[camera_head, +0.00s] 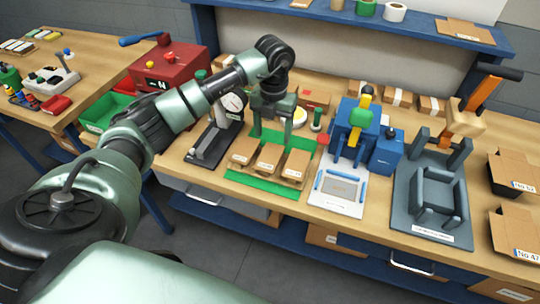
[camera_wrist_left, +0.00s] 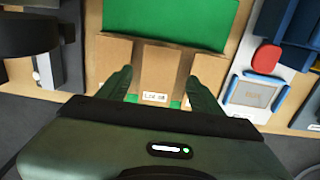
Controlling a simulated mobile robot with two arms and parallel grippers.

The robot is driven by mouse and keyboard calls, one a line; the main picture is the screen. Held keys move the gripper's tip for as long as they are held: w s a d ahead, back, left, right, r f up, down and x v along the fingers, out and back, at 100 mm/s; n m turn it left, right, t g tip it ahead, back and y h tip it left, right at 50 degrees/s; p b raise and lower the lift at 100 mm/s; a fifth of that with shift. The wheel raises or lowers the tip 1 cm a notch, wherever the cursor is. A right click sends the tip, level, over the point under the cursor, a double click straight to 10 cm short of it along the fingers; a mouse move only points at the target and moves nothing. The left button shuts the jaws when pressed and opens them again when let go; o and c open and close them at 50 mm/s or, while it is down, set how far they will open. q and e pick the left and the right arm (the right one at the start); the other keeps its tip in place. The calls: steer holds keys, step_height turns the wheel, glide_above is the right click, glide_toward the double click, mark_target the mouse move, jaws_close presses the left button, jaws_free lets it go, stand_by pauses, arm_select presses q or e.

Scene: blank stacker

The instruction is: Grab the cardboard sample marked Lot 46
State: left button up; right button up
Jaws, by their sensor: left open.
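Three cardboard samples stand in a row on a green tray (camera_head: 235,176) in the head view: a left one (camera_head: 244,151), a middle one (camera_head: 269,158) and a right one (camera_head: 296,165). Their labels are too small to read there. In the left wrist view the middle sample (camera_wrist_left: 160,72) carries a white label that seems to read Lot 46. My left gripper (camera_head: 271,138) is open above the row. In the left wrist view its fingers (camera_wrist_left: 158,76) lie on either side of the middle sample; contact cannot be told. My right gripper is not in view.
A dial gauge stand (camera_head: 215,135) is left of the tray. A blue press (camera_head: 352,130) and a white plate (camera_head: 338,193) are to its right, then a grey fixture (camera_head: 433,195). Open cardboard boxes (camera_head: 515,235) sit at the far right. A blue shelf (camera_head: 400,30) runs behind.

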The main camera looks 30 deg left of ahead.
mark_target(273, 150)
arm_select(q)
step_height(273, 150, down, 5)
steer(key=shift+r+p, duration=0.2)
steer(key=shift+p, duration=1)
steer(key=shift+w+f, duration=0.1)
steer(key=shift+f, duration=0.35)
steer(key=shift+f, duration=0.25)
steer(key=c, duration=1.1)
